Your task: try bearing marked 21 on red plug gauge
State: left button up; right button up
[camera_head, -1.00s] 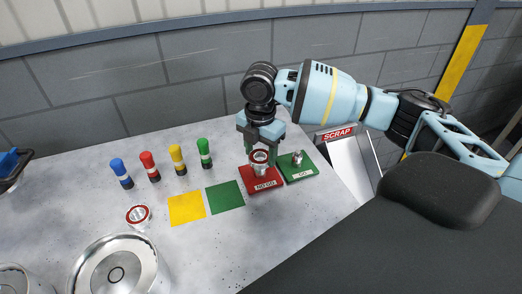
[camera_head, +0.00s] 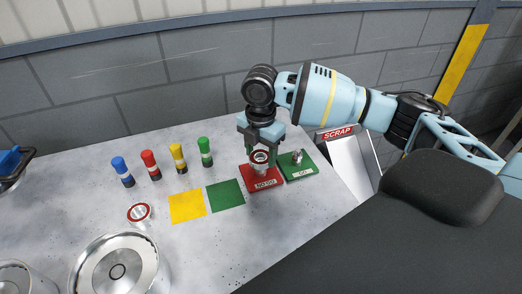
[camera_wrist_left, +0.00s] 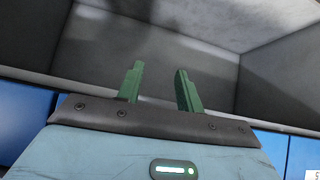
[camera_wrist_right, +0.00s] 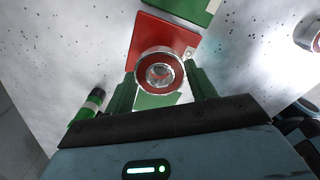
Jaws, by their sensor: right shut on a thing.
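My right gripper (camera_head: 261,150) is shut on a ring-shaped bearing (camera_head: 260,158) with a red face and shiny metal rim. It holds the bearing at the plug of the red plug gauge (camera_head: 263,184), whose plate reads NOT GO. In the right wrist view, the bearing (camera_wrist_right: 160,54) sits between the green fingertips. The shiny plug end shows through its hole. I cannot tell how far the bearing is down on the plug, nor read its number. My left gripper (camera_wrist_left: 158,88) is open and empty in the left wrist view, facing grey walls.
The green gauge (camera_head: 300,174) stands right beside the red one. Another red-faced bearing (camera_head: 139,214) lies left of the yellow mat (camera_head: 187,206) and green mat (camera_head: 225,195). Several coloured markers (camera_head: 150,165) stand behind. A round metal dish (camera_head: 117,272) is in front; the SCRAP chute (camera_head: 352,160) is right.

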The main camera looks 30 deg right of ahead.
jog(key=o, duration=1.6)
jog(key=shift+o, duration=0.2)
jog(key=shift+r+p, duration=0.7)
jog(key=shift+r, duration=2.45)
pick_arm(q)
jog(key=shift+t, duration=0.5)
jog(key=shift+w+r, duration=0.7)
jog(key=shift+r, duration=0.15)
jog(key=shift+w+r, duration=0.65)
jog(key=shift+r, duration=0.2)
pick_arm(e)
jog(key=shift+r, duration=1.35)
